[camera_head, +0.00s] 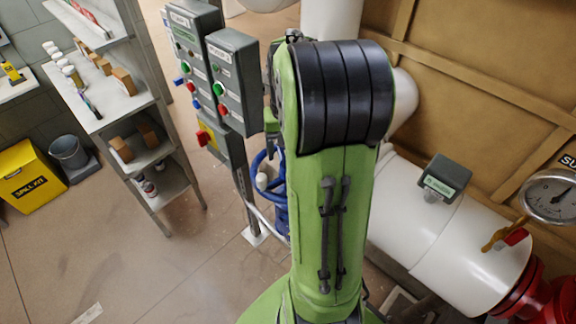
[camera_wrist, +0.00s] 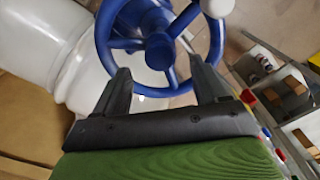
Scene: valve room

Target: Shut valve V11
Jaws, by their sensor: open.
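A blue handwheel (camera_wrist: 160,51) with spokes and a white knob (camera_wrist: 216,7) fills the upper middle of the wrist view. In the head view, parts of a blue wheel and body (camera_head: 281,206) show left of my green arm, which hides the rest. No V11 label is readable on it. My gripper (camera_wrist: 160,66) is open, its two dark fingers spread and pointing at the wheel's near side. The fingertips overlap the lower part of the wheel in the picture; I cannot tell whether they touch it. My arm hides the gripper in the head view.
Grey switch boxes (camera_head: 232,82) with coloured buttons stand left of the wheel. A shelf (camera_head: 105,105) with jars and blocks is further left. A white pipe (camera_head: 405,225), a tag box (camera_head: 444,178) and a gauge (camera_head: 550,195) are right.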

